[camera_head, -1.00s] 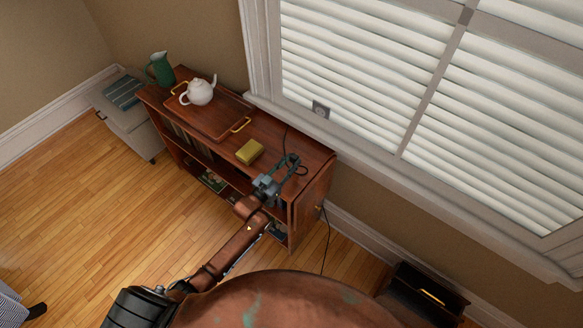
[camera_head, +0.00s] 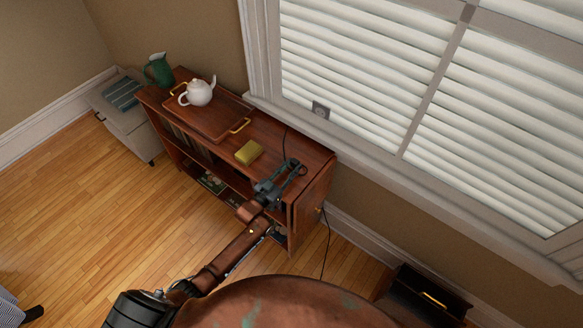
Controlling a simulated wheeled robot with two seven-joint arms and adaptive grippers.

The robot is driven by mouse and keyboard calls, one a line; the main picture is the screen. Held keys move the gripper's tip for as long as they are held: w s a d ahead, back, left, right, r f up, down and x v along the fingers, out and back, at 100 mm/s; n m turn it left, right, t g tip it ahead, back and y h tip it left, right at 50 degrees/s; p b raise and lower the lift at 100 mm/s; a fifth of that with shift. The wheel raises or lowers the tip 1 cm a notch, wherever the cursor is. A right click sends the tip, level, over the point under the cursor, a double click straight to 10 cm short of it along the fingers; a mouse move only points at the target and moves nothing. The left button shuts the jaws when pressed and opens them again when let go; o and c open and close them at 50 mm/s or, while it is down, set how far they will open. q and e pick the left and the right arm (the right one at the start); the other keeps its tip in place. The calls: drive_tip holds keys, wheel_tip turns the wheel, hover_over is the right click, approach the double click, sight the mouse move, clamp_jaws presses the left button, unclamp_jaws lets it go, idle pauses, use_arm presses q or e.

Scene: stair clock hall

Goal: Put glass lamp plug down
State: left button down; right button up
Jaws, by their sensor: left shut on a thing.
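My left gripper (camera_head: 293,167) reaches over the right end of a reddish-brown wooden cabinet (camera_head: 311,158). It is shut on the glass lamp plug, which is too small and too covered by the fingers to make out. A thin dark cord (camera_head: 285,138) shows on the cabinet top just behind the fingers. I cannot tell whether the plug touches the wood. No glass lamp can be made out. My right gripper is not in view.
A yellow-green box (camera_head: 249,152) lies left of my gripper. A wooden tray (camera_head: 211,123) with gold handles bears a white teapot (camera_head: 198,93). A green pitcher (camera_head: 159,69) stands at the far left. A cord (camera_head: 327,240) hangs beside the cabinet. A shuttered window is behind.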

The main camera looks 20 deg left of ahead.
use_arm(q)
drive_tip(key=shift+s+a+f, duration=0.15)
drive_tip(key=shift+f, duration=0.45)
drive_tip(key=shift+s+a+f, duration=0.1)
drive_tip(key=shift+f, duration=0.45)
drive_tip(key=c, duration=1.6)
unclamp_jaws()
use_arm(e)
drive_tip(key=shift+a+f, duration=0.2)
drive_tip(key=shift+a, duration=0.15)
use_arm(q)
drive_tip(key=shift+d+r, duration=0.1)
drive_tip(key=shift+r, duration=0.2)
drive_tip(key=shift+w+r+p, duration=0.1)
drive_tip(key=shift+r+p, duration=0.35)
drive_tip(key=shift+p, duration=0.05)
drive_tip(key=v, duration=0.7)
drive_tip(key=p+v, duration=0.1)
drive_tip(key=v, duration=0.3)
drive_tip(key=shift+s+r, duration=0.35)
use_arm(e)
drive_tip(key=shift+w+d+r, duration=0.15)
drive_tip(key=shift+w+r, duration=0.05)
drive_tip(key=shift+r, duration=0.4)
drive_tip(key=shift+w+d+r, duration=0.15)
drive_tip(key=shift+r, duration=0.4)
